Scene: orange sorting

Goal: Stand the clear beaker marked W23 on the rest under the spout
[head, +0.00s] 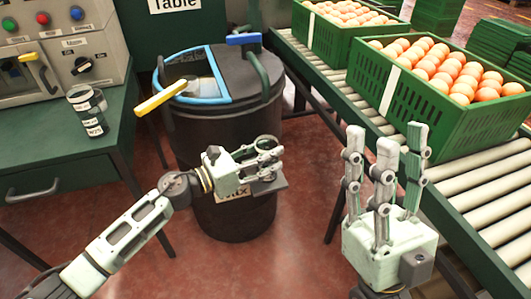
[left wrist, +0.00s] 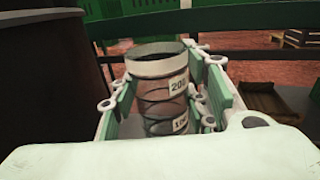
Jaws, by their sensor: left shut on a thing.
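My left gripper (head: 268,158) is shut on a clear beaker (left wrist: 160,95), held in front of the dark drum. In the left wrist view the beaker stands roughly upright between the fingers, with white marks reading 200 and what looks like 100. No W23 shows on its visible side. A clear beaker (head: 84,112) with a small label, perhaps W23, stands on the green table at left, close to another glass rim. My right gripper (head: 386,135) is open and empty, fingers pointing up. I cannot clearly make out the spout or the rest.
A grey control machine (head: 60,45) stands on the green table (head: 40,150). The dark drum (head: 225,125) has a blue-edged lid opening and a yellow handle (head: 162,102). Green crates of eggs or oranges (head: 400,110) sit on the roller conveyor (head: 490,195) at right.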

